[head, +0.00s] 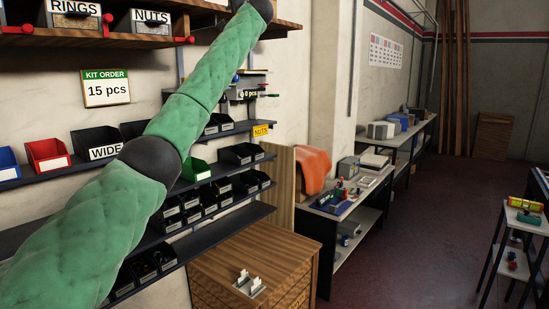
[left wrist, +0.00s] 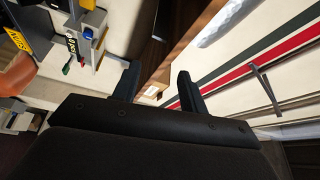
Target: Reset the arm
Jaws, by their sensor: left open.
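My left arm, in a green padded sleeve with dark joints, rises across the head view from the lower left to the top edge. Its gripper lies outside that view. In the left wrist view my left gripper (left wrist: 158,70) has its two dark fingers apart, with nothing between them. It is tilted, with the wall stripes and a wooden beam showing beyond the fingers. My right arm and right gripper show in neither view.
Shelves with a red bin (head: 48,155), a black bin (head: 97,142) and a green bin (head: 195,169) stand behind my left arm. A counter device (head: 248,92) reads "0 pcs". A wooden cabinet (head: 255,262) stands below. The floor (head: 400,250) at right is open.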

